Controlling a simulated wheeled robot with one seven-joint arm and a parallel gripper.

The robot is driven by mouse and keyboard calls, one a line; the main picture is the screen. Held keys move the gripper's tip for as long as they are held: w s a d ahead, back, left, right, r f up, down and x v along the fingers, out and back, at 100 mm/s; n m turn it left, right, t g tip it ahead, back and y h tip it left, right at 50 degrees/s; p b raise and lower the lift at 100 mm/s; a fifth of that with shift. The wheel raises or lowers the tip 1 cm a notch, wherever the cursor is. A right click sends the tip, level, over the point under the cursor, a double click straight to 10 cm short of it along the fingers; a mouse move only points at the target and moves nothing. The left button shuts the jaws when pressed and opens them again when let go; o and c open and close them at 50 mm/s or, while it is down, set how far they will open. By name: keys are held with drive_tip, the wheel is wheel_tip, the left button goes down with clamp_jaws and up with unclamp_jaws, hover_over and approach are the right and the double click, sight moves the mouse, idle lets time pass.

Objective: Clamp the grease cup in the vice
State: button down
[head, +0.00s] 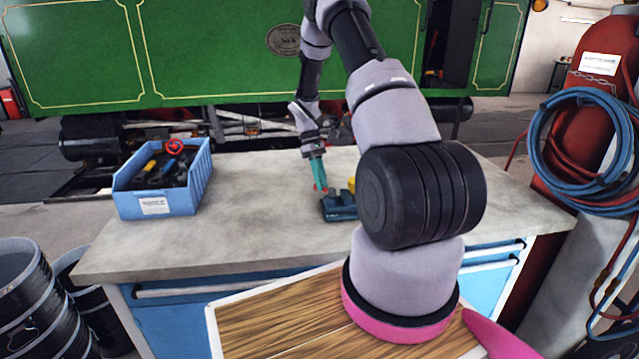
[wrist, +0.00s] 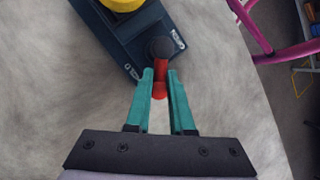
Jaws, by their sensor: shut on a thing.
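The dark blue vice (head: 338,207) stands on the grey bench, partly hidden behind my arm. In the wrist view, the vice (wrist: 128,36) fills the top middle. A round yellow thing, probably the grease cup (wrist: 122,4), sits on the vice and is cut off by the top edge. It also shows as a yellow patch (head: 352,184) beside my arm. I cannot tell how it sits in the jaws. My gripper (wrist: 160,75), with teal fingers, is shut on the vice's red handle (wrist: 159,90), close to a dark round knob (wrist: 160,49).
A blue tool bin (head: 190,201) with tools stands at the bench's left. The bench top (head: 255,225) is clear between bin and vice. A red cylinder (head: 570,155) with blue hose stands at the right.

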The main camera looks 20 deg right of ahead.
drive_tip(key=shift+d+m, duration=0.2)
drive_tip(key=shift+m, duration=0.4)
drive_tip(key=shift+w+d+y, duration=0.1)
drive_tip(key=shift+y, duration=0.2)
drive_tip(key=c, duration=0.8)
unclamp_jaws()
drive_tip(key=v, duration=1)
drive_tip(key=shift+w+r, duration=0.15)
drive_tip(key=shift+r, duration=0.2)
